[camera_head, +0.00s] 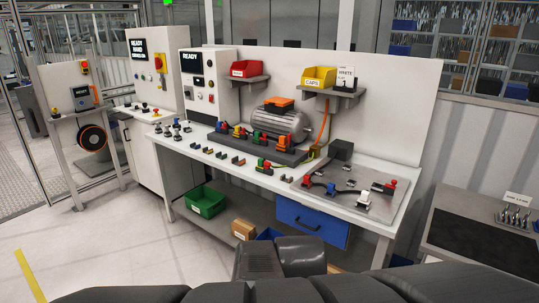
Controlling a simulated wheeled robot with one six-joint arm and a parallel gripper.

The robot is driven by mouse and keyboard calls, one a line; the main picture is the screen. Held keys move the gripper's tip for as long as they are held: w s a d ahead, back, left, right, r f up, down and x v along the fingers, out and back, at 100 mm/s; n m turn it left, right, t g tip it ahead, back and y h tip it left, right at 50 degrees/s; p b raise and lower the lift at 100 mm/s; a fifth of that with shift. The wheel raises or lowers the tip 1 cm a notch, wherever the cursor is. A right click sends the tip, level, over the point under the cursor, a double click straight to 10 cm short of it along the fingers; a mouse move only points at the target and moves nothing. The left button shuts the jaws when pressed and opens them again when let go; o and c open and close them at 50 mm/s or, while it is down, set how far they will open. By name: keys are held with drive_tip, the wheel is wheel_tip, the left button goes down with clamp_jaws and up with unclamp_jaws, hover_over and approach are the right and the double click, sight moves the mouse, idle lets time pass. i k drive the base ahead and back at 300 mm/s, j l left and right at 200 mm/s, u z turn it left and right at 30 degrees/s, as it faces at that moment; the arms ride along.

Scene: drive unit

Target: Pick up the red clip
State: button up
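Several small red-topped clips or clamps stand on the white workbench (190,158), and I cannot tell which is the task's red clip. One red piece (306,180) stands at the left of the grey plate (350,188). Another red piece (391,184) stands at the plate's right side. My dark arm parts fill the bottom of the view, below and apart from the bench. No gripper fingers can be made out.
A grey motor (283,124) stands on the bench. Red (246,69) and yellow (319,77) bins sit on shelves behind. A blue drawer (312,224) and green bin (205,201) are below. A dark-topped side table (485,240) stands right. Floor at left is clear.

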sight(307, 179)
drive_tip(key=i+j+z, duration=0.25)
drive_tip(key=i+z, duration=0.15)
drive_tip(key=i, duration=0.35)
drive_tip(key=i+j+z, duration=0.45)
drive_tip(key=i, duration=0.25)
drive_tip(key=i+j+z, duration=0.4)
drive_tip(key=i+j, duration=0.25)
drive_tip(key=j, duration=0.1)
